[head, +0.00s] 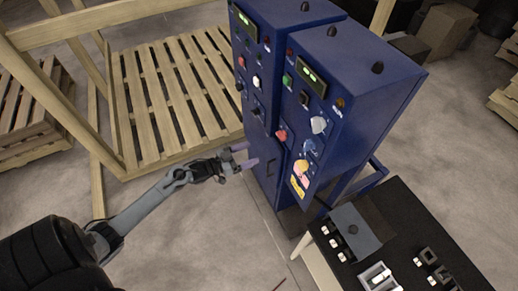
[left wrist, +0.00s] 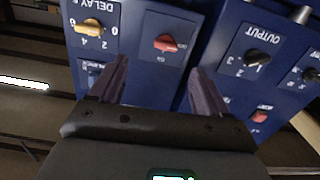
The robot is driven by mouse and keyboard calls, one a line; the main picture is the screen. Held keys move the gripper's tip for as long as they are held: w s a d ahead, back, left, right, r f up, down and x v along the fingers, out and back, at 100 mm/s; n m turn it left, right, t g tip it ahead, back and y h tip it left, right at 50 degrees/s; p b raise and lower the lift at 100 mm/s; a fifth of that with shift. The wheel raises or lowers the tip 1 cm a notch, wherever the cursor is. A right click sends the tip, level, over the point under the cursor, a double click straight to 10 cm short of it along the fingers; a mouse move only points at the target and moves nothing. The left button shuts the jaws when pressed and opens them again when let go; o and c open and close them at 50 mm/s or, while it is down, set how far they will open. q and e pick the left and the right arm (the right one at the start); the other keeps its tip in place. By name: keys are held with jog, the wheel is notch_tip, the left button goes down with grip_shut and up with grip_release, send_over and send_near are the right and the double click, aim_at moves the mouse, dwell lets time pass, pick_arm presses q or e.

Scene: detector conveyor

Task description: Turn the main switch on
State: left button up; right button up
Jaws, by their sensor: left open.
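The blue control cabinet (head: 330,130) stands right of centre in the head view. A red rotary switch (head: 282,134) sits on its front; in the left wrist view the red switch (left wrist: 166,44) lies ahead, between the lines of my fingers. Its handle lies roughly crosswise, and its label is too small to read. I cannot tell for certain that it is the main switch. My left gripper (head: 243,157) is open and empty, in front of the panel and apart from it. Its two fingers (left wrist: 160,88) also show in the left wrist view. My right gripper is not in view.
A yellow DELAY knob (left wrist: 92,24) and a black OUTPUT knob (left wrist: 257,57) flank the red switch. A black table (head: 400,225) with several switches stands at lower right. A wooden pallet (head: 165,95) lies behind my left arm. The floor before the cabinet is clear.

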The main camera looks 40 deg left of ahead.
aim_at(282, 136)
pick_arm(q)
jog(key=a+b+x, duration=0.1)
jog(key=x, duration=1.2)
jog(key=shift+w+r+t, duration=0.3)
jog(key=shift+w+r, duration=0.1)
jog(key=shift+r, duration=0.4)
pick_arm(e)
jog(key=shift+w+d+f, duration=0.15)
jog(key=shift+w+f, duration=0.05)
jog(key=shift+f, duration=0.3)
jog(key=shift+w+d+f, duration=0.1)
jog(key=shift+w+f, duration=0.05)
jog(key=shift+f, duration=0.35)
pick_arm(q)
jog(key=shift+a, duration=0.1)
jog(key=c, duration=1)
jog(key=shift+m, duration=0.3)
jog(key=shift+c, duration=0.2)
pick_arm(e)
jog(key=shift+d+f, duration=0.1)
